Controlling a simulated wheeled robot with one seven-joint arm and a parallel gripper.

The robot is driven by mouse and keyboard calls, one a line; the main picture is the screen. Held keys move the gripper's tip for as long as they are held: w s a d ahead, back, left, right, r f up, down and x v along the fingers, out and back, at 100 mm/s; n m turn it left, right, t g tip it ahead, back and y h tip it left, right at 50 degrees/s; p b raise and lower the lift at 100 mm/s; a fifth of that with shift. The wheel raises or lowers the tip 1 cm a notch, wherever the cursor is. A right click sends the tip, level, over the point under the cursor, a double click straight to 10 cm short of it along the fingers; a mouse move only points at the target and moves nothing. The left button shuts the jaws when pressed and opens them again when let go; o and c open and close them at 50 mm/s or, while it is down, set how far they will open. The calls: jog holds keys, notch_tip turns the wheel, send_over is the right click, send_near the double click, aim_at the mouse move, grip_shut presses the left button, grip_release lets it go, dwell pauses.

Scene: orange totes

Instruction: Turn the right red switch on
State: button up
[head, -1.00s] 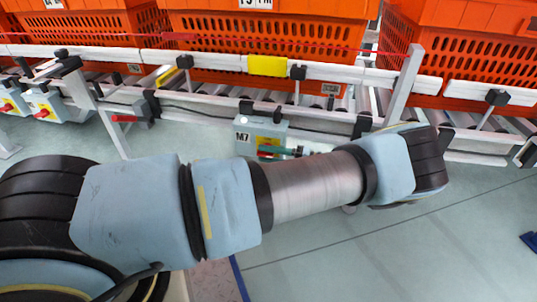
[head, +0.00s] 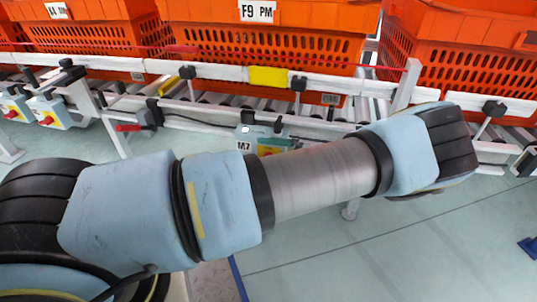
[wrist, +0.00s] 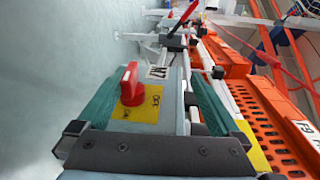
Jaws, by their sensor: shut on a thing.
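The right red switch (wrist: 130,84) is a red knob on a yellow plate, on the front of a grey box (wrist: 174,95) labelled M7, in the wrist view. My gripper (wrist: 158,95) has one teal finger on each side of this box and is shut on it. The knob stands between the fingers, its bar running roughly up and down the picture.
Other switch boxes with red knobs (head: 46,120) stand at the far left. Orange totes (head: 265,60) sit on a roller conveyor behind a white rail (head: 220,74). A red lever (head: 128,128) hangs left of the M7 box. Floor in front is open.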

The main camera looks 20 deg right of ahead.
jog(key=shift+n+y, duration=0.6)
jog(key=shift+y, duration=0.3)
jog(key=r, duration=0.7)
jog(key=shift+d, duration=0.3)
jog(key=f+h, duration=0.1)
jog(key=f, duration=0.1)
jog(key=f+m+h, duration=0.1)
jog(key=f, duration=0.2)
jog(key=shift+s+d+f, duration=0.1)
jog(key=shift+s+f, duration=0.1)
jog(key=shift+f, duration=0.05)
jog(key=shift+b+v, duration=0.35)
jog(key=shift+v, duration=0.45)
jog(key=shift+s+d, duration=0.15)
jog(key=shift+d, duration=0.05)
jog(key=shift+c, duration=0.9)
jog(key=f+b+v, duration=0.1)
jog(key=b+v, duration=0.3)
jog(key=v, duration=0.5)
jog(key=shift+d+r, duration=0.2)
jog(key=shift+d, duration=0.2)
